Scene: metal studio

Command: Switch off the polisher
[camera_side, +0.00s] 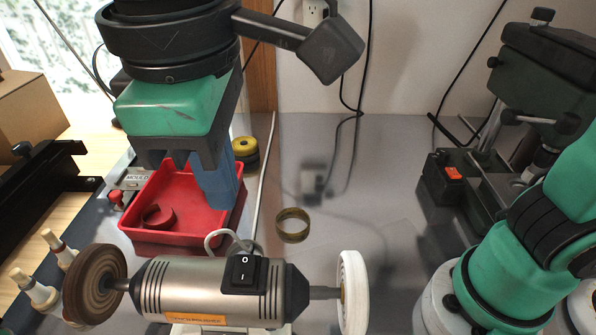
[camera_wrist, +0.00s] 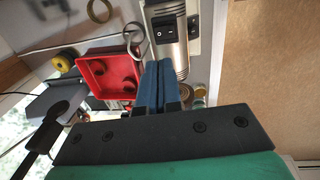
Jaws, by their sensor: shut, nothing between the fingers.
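The polisher (camera_side: 205,288) is a silver cylinder with black ends in the side view's foreground. It has a brown wheel (camera_side: 95,284) at left and a white wheel (camera_side: 353,293) at right. Its black rocker switch (camera_side: 243,272), marked O above and I below, faces the side camera. I cannot tell which side is pressed. The polisher (camera_wrist: 168,52) and switch (camera_wrist: 165,29) also show in the wrist view. My gripper (camera_side: 222,205) points its shut, empty blue fingers down over the red tray, behind the polisher and apart from the switch. The fingers (camera_wrist: 159,66) partly cover the polisher in the wrist view.
A brass ring (camera_side: 293,225) lies on the grey bench, and yellow-and-black discs (camera_side: 245,148) stand behind the tray. A green machine (camera_side: 550,85) with an orange switch (camera_side: 453,173) stands at right. White-and-tan bottles (camera_side: 35,287) stand at left.

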